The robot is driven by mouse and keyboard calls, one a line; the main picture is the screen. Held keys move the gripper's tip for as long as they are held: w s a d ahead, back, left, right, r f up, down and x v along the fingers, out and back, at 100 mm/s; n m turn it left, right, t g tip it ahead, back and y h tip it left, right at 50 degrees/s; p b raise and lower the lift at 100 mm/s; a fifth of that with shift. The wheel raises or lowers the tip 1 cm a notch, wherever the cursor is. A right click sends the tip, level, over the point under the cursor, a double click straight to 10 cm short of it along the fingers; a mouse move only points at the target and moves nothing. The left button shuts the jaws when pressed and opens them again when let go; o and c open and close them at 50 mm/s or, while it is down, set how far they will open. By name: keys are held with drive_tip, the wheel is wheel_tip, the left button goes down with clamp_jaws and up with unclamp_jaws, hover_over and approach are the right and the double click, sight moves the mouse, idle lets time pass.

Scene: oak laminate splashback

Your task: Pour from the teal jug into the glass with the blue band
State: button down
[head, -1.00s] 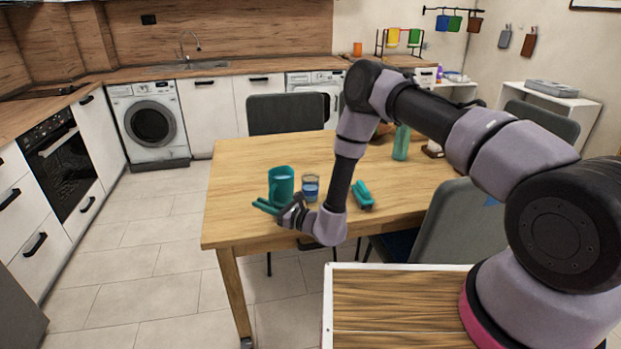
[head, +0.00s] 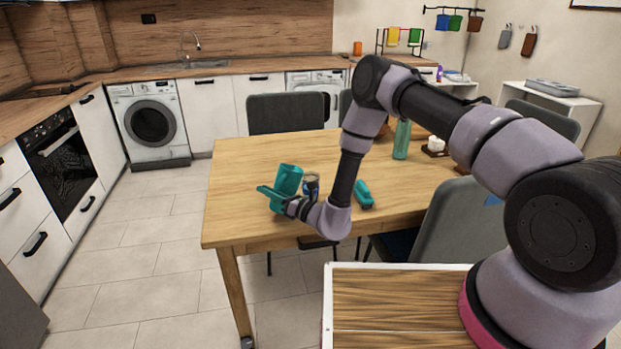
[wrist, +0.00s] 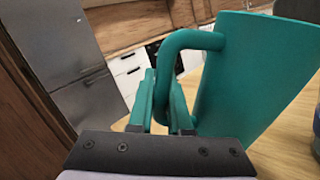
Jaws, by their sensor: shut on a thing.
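The teal jug (head: 288,180) is tilted, its top leaning right toward the glass in the head view. My gripper (head: 272,198) is shut on the jug's handle. In the wrist view, the teal fingers (wrist: 163,100) close around the handle, and the jug's wall (wrist: 250,75) fills the right side. The glass with the blue band (head: 311,182) stands on the table just right of the jug. My gripper and wrist partly hide its lower part. The jug's rim is close to the glass's top; I cannot tell whether they touch or whether liquid is flowing.
The wooden table (head: 240,220) is bare on its left side. A small teal object (head: 363,193) lies right of my forearm. A green bottle (head: 402,139) and a small holder with white items (head: 435,145) stand farther back. Chairs (head: 287,114) surround the table.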

sight(282, 177)
drive_tip(key=shift+w+d+r+m, duration=0.2)
drive_tip(key=shift+r+m, duration=0.1)
drive_tip(key=shift+m, duration=0.1)
idle(0.6)
drive_tip(key=shift+w+d+r+m+y+p, duration=0.2)
drive_tip(key=shift+r+m+p, duration=0.1)
drive_tip(key=shift+r, duration=0.2)
drive_tip(key=shift+w+d+r+m+y+p, duration=0.1)
drive_tip(key=shift+w+d+r+m+p, duration=0.15)
drive_tip(key=shift+r, duration=0.2)
idle(0.9)
drive_tip(key=shift+w+d+r+m+t+y+p, duration=0.2)
drive_tip(key=shift+r+m+t+p, duration=0.1)
drive_tip(key=shift+r+m+p, duration=0.3)
drive_tip(key=shift+w+d+r+m+t+y+p, duration=0.1)
drive_tip(key=shift+d+r+m+t+y+p, duration=0.15)
drive_tip(key=shift+r+m+p, duration=0.4)
idle(1.2)
drive_tip(key=shift+w+r+m+p, duration=0.15)
drive_tip(key=shift+r+m+p, duration=0.1)
drive_tip(key=shift+m+p, duration=0.4)
idle(1.0)
